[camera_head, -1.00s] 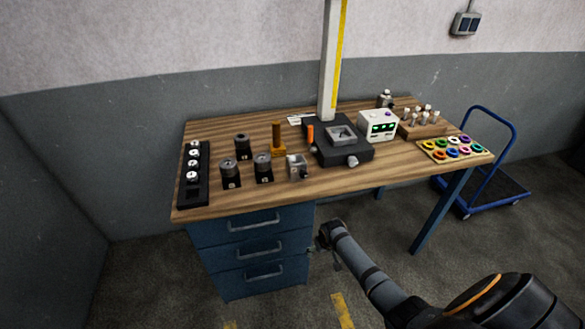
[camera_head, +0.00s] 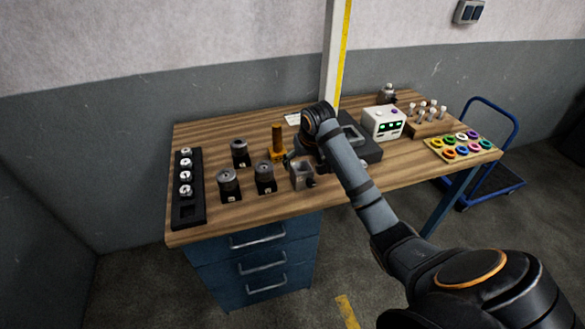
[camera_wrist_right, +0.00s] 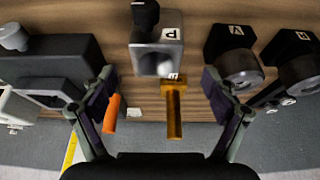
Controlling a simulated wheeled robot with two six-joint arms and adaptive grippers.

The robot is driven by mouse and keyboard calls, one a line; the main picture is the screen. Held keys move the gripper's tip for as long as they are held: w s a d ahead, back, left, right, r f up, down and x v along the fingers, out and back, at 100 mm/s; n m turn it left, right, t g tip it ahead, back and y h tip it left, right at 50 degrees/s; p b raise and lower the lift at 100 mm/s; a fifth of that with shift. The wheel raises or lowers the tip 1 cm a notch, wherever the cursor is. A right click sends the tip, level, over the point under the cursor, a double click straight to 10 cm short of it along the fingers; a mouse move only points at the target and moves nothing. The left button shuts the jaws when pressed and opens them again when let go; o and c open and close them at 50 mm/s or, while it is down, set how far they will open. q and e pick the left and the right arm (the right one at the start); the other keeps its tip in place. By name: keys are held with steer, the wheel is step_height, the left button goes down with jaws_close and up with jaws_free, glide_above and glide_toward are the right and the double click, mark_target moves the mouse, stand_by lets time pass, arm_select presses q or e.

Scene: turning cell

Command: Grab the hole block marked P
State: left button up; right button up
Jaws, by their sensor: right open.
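The hole block marked P (camera_wrist_right: 158,57) is a grey metal block with a round hole and a dark knob on its side. It stands on the wooden bench (camera_head: 240,205), and in the head view the block (camera_head: 301,177) is near the front edge. My right gripper (camera_wrist_right: 158,95) is open and empty. In the wrist view its fingers are spread wide to either side of the block, with the block between and beyond them, apart from both. In the head view the right gripper (camera_head: 296,158) is partly hidden by its arm, just behind and above the block. My left gripper is out of view.
A brass post (camera_head: 277,143) stands close behind the block; it also shows between my fingers (camera_wrist_right: 174,108). Dark round-topped fixtures (camera_head: 229,184) stand left of the block.

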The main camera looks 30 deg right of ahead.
mark_target(301, 169)
steer(key=x, duration=0.4)
steer(key=shift+s+f+p, duration=0.1)
steer(key=shift+p, duration=0.3)
steer(key=shift+d+f, duration=0.1)
steer(key=shift+f, duration=0.05)
steer(key=shift+w+d+f+p, duration=0.1)
steer(key=shift+w+f+p, duration=0.35)
steer(key=shift+f, duration=0.2)
steer(key=x, duration=0.3)
steer(key=shift+d+f, duration=0.1)
steer(key=shift+f, duration=0.1)
steer(key=shift+w+f, duration=0.1)
steer(key=shift+c, duration=0.6)
steer(key=c, duration=1.7)
steer(key=shift+r, duration=0.25)
jaws_close()
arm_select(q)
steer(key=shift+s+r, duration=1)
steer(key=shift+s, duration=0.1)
arm_select(e)
steer(key=shift+w+f, duration=0.1)
